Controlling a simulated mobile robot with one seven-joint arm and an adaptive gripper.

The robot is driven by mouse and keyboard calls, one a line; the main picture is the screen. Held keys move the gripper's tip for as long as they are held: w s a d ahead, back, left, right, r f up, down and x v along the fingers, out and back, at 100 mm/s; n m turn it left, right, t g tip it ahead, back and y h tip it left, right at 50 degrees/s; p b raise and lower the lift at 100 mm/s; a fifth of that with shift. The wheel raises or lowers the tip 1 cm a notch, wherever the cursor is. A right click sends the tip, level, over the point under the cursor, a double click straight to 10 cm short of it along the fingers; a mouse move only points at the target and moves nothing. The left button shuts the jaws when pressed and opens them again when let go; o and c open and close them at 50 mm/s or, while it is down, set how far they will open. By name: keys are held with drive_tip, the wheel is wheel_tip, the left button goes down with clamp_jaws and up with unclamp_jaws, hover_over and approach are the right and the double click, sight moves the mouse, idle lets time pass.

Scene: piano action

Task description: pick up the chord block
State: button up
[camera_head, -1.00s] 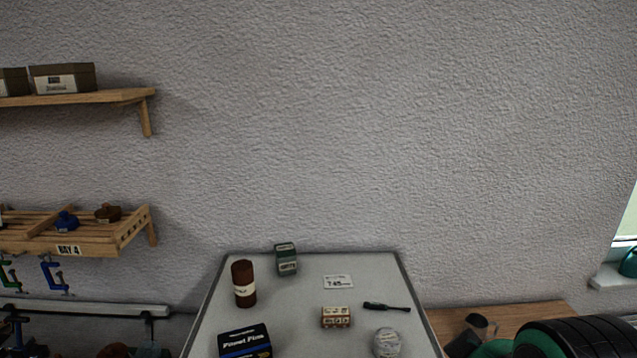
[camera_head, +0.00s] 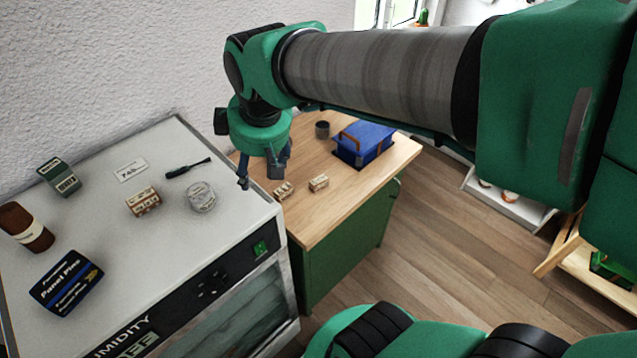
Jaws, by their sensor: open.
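Three small tan blocks with dark printed markings are in view, and I cannot read which is the chord block. One block (camera_head: 142,201) sits on the grey cabinet top. Another block (camera_head: 284,190) and a third block (camera_head: 319,183) lie close together on the wooden bench top. My gripper (camera_head: 262,175) points down, open and apparently empty, in front of the gap between cabinet and bench in the picture. It appears just left of and above the two bench blocks, touching neither. Its height above the surfaces is hard to tell.
The cabinet top (camera_head: 205,232) also holds a round tin (camera_head: 201,197), a dark brush-like tool (camera_head: 188,169), a green box (camera_head: 59,177), a brown cylinder (camera_head: 27,227) and a Panel Pins box (camera_head: 66,281). A blue toolbox (camera_head: 364,144) and dark cup (camera_head: 322,129) stand on the bench (camera_head: 345,207).

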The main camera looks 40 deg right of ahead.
drive_tip(key=w+d+f+n+g+p, duration=0.15)
drive_tip(key=w+d+f+n, duration=0.25)
drive_tip(key=w+d, duration=0.4)
drive_tip(key=n+g+p, duration=0.2)
drive_tip(key=n+g, duration=0.1)
drive_tip(key=n, duration=0.5)
hover_over(318, 179)
wheel_tip(318, 179, down, 21)
drive_tip(key=shift+w+r+y, duration=0.1)
drive_tip(key=shift+w+y, duration=0.15)
drive_tip(key=shift+y, duration=0.05)
drive_tip(key=shift+b, duration=0.3)
drive_tip(key=shift+f+b, duration=0.35)
drive_tip(key=shift+f, duration=3.95)
drive_tip(key=shift+f, duration=0.1)
drive_tip(key=shift+s+f+b, duration=0.1)
drive_tip(key=shift+f+b, duration=0.25)
drive_tip(key=shift+f, duration=2.15)
